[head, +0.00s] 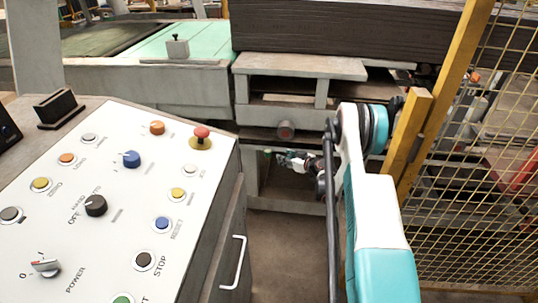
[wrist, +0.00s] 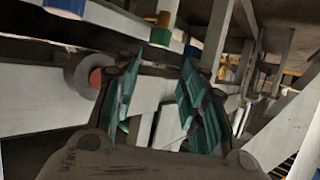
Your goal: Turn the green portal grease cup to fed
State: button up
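My gripper (wrist: 157,85) is open in the wrist view, with teal pads apart and nothing seen between them. In the head view my gripper (head: 279,157) is small and low, under the grey machine bed at the end of my reaching arm. A small green piece (wrist: 124,125) shows behind the left finger, partly hidden. A small green spot (head: 268,153) also shows beside my gripper in the head view. A green cylinder (wrist: 160,36) with a yellow part sits higher in the wrist view. I cannot tell which is the portal grease cup, nor its setting.
A round roller end with a reddish face (head: 285,131) is above my gripper; it is also left of the fingers (wrist: 86,76). A blue cylinder (wrist: 190,52) and pale beams are close by. A control desk (head: 120,200) stands left, a yellow mesh fence (head: 465,190) right.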

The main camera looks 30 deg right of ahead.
aim_at(270, 153)
jog(key=b+x, duration=0.2)
jog(key=x, duration=0.4)
jog(key=b+x, duration=0.2)
jog(key=x, duration=0.4)
jog(key=shift+w+f, duration=0.1)
jog(key=shift+f, duration=0.25)
jog(key=shift+w+a+f, duration=0.1)
jog(key=shift+w, duration=0.55)
jog(key=shift+c, duration=0.3)
jog(key=c, duration=0.7)
